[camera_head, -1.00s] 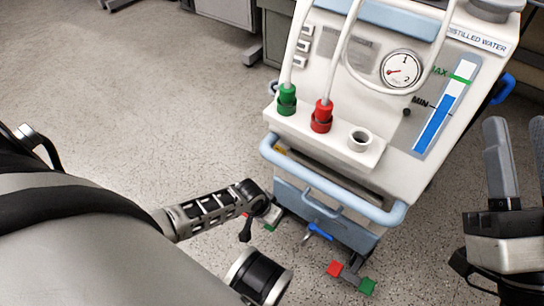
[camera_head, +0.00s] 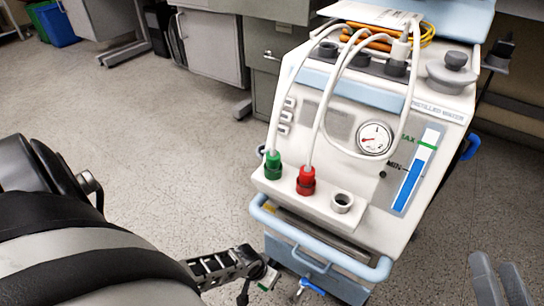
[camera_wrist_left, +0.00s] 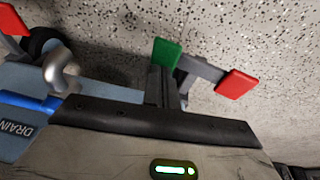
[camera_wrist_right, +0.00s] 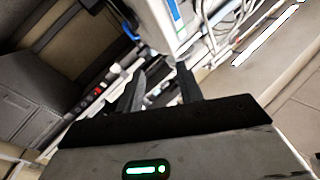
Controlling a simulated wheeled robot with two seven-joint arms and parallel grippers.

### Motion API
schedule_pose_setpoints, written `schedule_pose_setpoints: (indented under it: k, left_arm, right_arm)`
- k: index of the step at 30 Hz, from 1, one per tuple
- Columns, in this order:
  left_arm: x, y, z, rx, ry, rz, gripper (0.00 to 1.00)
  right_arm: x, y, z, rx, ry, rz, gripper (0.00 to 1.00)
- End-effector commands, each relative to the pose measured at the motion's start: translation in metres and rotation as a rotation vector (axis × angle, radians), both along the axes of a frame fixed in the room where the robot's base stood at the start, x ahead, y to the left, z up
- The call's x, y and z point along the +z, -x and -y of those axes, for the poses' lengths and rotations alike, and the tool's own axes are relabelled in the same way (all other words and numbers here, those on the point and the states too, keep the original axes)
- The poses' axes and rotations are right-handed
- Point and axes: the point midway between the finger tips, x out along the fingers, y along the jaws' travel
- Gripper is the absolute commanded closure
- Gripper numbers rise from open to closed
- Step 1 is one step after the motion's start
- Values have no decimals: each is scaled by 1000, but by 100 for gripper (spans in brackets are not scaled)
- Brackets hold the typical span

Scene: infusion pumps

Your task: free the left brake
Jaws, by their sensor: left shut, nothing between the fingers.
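The left brake at the foot of the pump cart has a green pedal (camera_wrist_left: 166,52) and a red pedal (camera_wrist_left: 238,84) in the left wrist view.
The pump cart (camera_head: 340,85) has a pale blue front rail (camera_head: 320,240) above the left gripper. A blue drain tap (camera_head: 312,286) sits low on its front. Another red pedal (camera_wrist_left: 12,18) lies at the left wrist view's corner. Floor (camera_head: 170,165) left of the cart is clear.

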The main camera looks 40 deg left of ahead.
Motion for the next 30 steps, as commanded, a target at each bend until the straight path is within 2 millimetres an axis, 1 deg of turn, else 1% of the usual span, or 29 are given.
schedule_pose_setpoints:
  k: [3,7,24,28,30]
  left_arm:
    - [-2,5,-4,18,-1,-1,100]
    - [-5,6,-5,24,-1,-1,100]
    - [-7,5,-3,23,-2,1,100]
    - [-3,5,-3,23,-2,1,100]
    - [4,6,-3,23,-2,1,100]
  right_arm:
    - [-4,3,-1,7,-12,-44,64]
    - [-7,4,-2,10,-17,-63,64]
    - [-8,5,-2,13,-19,-73,64]
    - [-4,5,-2,13,-16,-72,64]
    - [0,5,-2,12,-6,-79,64]
